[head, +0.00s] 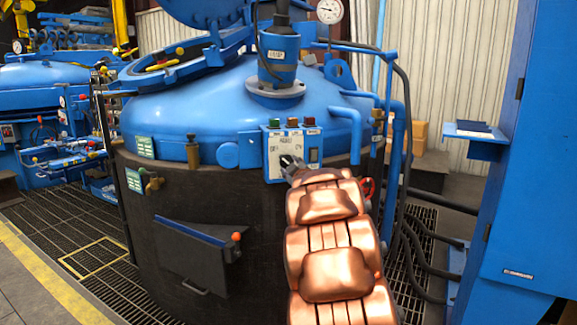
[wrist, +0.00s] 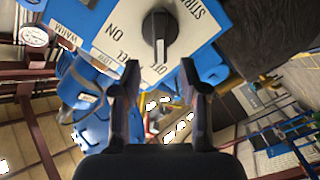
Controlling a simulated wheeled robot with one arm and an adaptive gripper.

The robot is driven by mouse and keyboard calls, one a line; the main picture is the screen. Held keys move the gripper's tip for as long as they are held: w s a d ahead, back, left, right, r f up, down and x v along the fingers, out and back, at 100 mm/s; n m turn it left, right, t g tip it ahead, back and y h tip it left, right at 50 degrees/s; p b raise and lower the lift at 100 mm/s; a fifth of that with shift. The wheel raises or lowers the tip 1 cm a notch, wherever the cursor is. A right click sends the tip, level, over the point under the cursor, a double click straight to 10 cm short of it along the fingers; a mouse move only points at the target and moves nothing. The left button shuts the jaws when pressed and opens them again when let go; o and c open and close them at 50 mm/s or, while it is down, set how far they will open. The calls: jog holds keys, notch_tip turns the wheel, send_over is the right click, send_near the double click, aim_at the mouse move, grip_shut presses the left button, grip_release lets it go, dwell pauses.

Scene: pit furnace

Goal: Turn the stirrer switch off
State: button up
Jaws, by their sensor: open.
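The stirrer switch (wrist: 160,30) is a black knob on a white plate (wrist: 128,18) lettered STIRRER, ON and OFF. The knob appears just ahead of the fingertips, with nothing between the fingers. In the head view my gripper (head: 290,162) is at the lower part of the blue switch box (head: 275,172) and hides the knob there.
The box carries green, orange and red buttons (head: 292,122) on top. The blue furnace lid (head: 190,105) and motor (head: 277,60) stand behind. A pipe (head: 346,120) bends close at the right. A blue cabinet (head: 530,170) stands far right. Open grating floor lies left.

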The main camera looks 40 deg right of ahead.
jog(key=v, duration=0.6)
dwell(0.7)
